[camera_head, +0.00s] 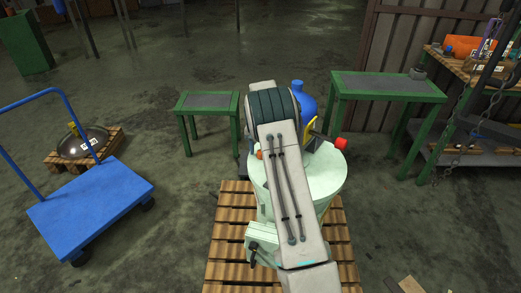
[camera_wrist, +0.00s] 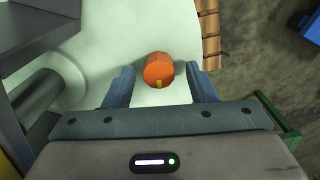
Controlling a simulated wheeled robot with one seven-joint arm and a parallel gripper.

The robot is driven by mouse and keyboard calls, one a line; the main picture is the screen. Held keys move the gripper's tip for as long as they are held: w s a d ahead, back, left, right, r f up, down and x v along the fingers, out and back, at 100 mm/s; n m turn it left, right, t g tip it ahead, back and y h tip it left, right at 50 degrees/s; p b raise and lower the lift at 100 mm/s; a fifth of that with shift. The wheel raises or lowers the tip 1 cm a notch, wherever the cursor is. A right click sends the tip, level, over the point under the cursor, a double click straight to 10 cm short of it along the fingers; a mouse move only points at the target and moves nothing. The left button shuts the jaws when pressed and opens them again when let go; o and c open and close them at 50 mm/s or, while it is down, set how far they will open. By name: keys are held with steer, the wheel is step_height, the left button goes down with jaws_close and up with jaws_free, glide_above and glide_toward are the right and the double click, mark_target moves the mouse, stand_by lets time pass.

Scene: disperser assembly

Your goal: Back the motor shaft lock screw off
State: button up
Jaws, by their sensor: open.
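An orange knob with a small yellow mark (camera_wrist: 158,70), which looks like the lock screw's head, sits against the pale body of the machine (camera_wrist: 110,40) in the wrist view. My gripper (camera_wrist: 161,82) is open, with one finger on each side of the knob and a gap visible on both sides. In the head view, a small orange part (camera_head: 259,154) shows at the left of the pale green machine (camera_head: 325,178), beside my arm. My arm hides much of the machine there, and my gripper's fingers are not visible. The shaft is not clearly visible.
The machine stands on a wooden pallet (camera_head: 226,235). A red knob (camera_head: 341,143) sticks out on its right, with a blue bottle-shaped part (camera_head: 305,100) behind. Green tables (camera_head: 390,84) stand behind, and a blue cart (camera_head: 90,205) stands left. Open floor lies between.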

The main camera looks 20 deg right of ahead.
step_height(320, 180, up, 14)
stand_by(0.4)
steer(key=shift+f, duration=0.1)
steer(key=s+a+r+n+t+p, duration=0.1)
steer(key=s+a+r, duration=0.3)
steer(key=s+r, duration=0.35)
steer(key=s+a+r+n+p, duration=0.2)
steer(key=s+a+r, duration=0.35)
steer(key=s, duration=0.35)
steer(key=s+a+n+t+p, duration=0.1)
steer(key=s+a, duration=0.1)
steer(key=s, duration=0.9)
steer(key=s+a+n+p, duration=0.1)
steer(key=s+a+n, duration=0.1)
steer(key=s, duration=0.9)
steer(key=shift+s+a+f+t, duration=0.25)
steer(key=shift+a+f+t, duration=0.15)
steer(key=shift+a, duration=0.1)
